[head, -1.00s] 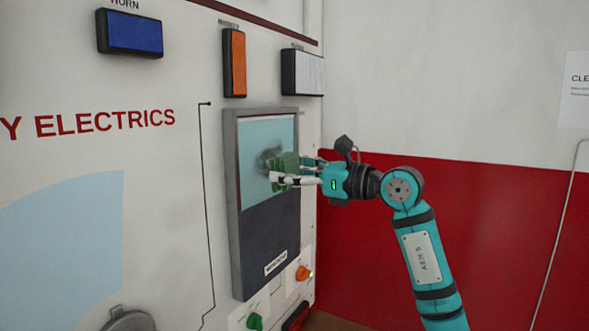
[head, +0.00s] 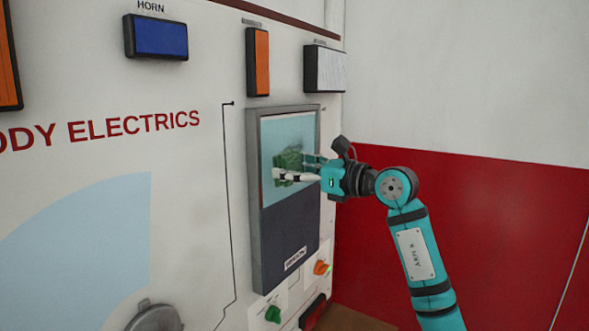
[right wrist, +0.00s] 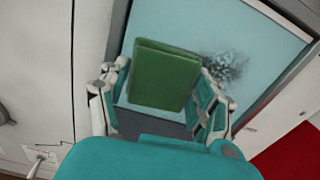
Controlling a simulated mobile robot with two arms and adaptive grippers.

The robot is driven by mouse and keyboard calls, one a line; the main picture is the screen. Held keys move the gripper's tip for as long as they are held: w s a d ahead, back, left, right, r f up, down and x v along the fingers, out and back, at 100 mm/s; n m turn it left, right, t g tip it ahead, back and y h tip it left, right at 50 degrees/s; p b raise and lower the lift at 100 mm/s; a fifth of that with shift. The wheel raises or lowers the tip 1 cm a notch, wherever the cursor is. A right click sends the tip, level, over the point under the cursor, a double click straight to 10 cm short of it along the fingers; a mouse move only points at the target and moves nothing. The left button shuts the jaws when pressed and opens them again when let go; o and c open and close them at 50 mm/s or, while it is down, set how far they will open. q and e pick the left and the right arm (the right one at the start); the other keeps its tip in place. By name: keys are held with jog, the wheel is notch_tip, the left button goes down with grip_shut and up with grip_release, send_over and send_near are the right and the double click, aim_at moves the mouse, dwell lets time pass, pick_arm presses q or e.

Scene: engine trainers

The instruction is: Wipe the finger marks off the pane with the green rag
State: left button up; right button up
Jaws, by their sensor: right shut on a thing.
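The light blue pane (head: 300,127) sits in a grey frame on the white panel, above a dark blue lower part. My right gripper (head: 281,174) is shut on the green rag (head: 288,161), which is folded into a pad. The rag is in front of the pane's left-middle part; I cannot tell whether it touches. In the right wrist view the rag (right wrist: 165,75) is between the two fingers. There the dark, speckled finger marks (right wrist: 226,68) show on the pane, right of the rag. In the head view the rag and fingers mostly hide them. My left gripper is not in view.
Below the pane are an orange knob (head: 321,267) and a green knob (head: 273,314). A blue block (head: 160,37), an orange block (head: 258,62) and a white block (head: 326,69) stick out above. Open room lies right of the panel, before the red and white wall.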

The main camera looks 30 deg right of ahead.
jog(key=shift+p+x, duration=0.4)
jog(key=shift+x, duration=0.5)
jog(key=shift+d, duration=0.1)
